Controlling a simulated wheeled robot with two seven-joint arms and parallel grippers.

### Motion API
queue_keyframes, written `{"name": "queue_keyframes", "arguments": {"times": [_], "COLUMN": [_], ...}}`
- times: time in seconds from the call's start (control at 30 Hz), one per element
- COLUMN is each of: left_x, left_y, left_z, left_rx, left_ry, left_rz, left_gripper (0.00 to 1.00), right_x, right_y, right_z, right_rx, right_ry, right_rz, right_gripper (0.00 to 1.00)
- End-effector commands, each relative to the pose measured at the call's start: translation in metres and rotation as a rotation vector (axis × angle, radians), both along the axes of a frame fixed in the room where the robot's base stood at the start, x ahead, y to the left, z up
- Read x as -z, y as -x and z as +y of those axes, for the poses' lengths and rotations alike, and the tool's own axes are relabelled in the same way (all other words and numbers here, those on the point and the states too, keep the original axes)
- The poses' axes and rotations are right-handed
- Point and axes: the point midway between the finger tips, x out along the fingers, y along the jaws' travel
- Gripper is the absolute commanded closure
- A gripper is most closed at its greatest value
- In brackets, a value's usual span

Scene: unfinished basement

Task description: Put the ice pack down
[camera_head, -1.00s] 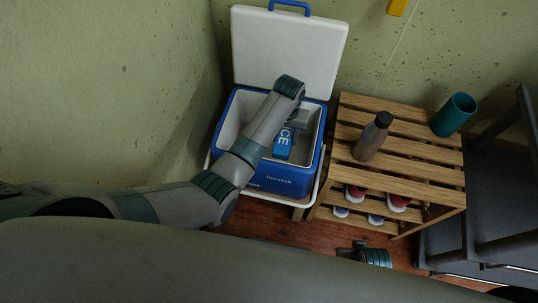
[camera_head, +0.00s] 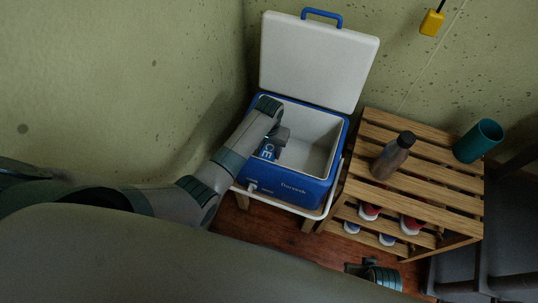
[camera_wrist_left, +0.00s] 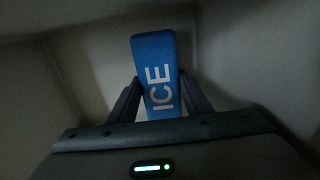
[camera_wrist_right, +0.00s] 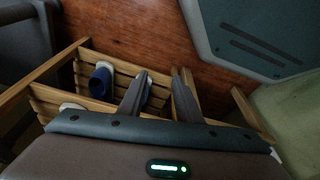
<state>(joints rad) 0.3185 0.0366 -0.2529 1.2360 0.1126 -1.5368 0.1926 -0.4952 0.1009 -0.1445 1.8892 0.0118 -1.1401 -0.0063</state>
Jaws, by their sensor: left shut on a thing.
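The blue ice pack (camera_head: 267,152) with white "ICE" letters is inside the open blue-and-white cooler (camera_head: 290,190), near its left side. My left gripper (camera_head: 277,139) reaches down into the cooler and is shut on the pack. In the left wrist view, the ice pack (camera_wrist_left: 156,72) stands between the two fingers (camera_wrist_left: 162,98), with pale cooler walls around it. Whether its underside touches the cooler floor is hidden. My right gripper (camera_wrist_right: 160,85) is open and empty, low in front of the slatted rack.
The cooler's white lid (camera_head: 318,62) is raised against the wall. Right of it, a slatted wooden rack (camera_head: 425,185) holds a brown bottle (camera_head: 393,157) and a teal cup (camera_head: 478,142), with shoes below. The cooler's right half is empty.

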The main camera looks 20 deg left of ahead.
Motion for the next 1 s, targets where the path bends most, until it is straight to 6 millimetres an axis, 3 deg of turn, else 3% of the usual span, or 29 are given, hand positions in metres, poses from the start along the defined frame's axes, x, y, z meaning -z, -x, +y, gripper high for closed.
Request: {"name": "queue_keyframes", "arguments": {"times": [0.27, 0.4, 0.63, 1.0], "left_x": [0.000, 0.011, 0.037, 0.040], "left_y": [0.000, 0.000, 0.000, 0.000], "left_z": [-0.001, -0.001, -0.001, -0.001], "left_rx": [0.000, 0.000, 0.001, 0.001], "left_ry": [0.000, 0.000, 0.000, 0.000], "left_rz": [-0.001, 0.000, 0.000, -0.002], "left_gripper": [0.87, 0.87, 0.87, 0.87], "right_x": [0.002, 0.004, -0.023, -0.026], "right_y": [0.002, 0.004, 0.003, 0.003], "right_z": [-0.001, -0.001, -0.001, 0.000], "right_rx": [0.001, 0.001, 0.003, 0.001], "right_ry": [0.002, 0.002, 0.002, 0.002], "right_rz": [0.005, 0.010, 0.000, 0.001], "right_gripper": [0.69, 0.69, 0.69, 0.69]}}
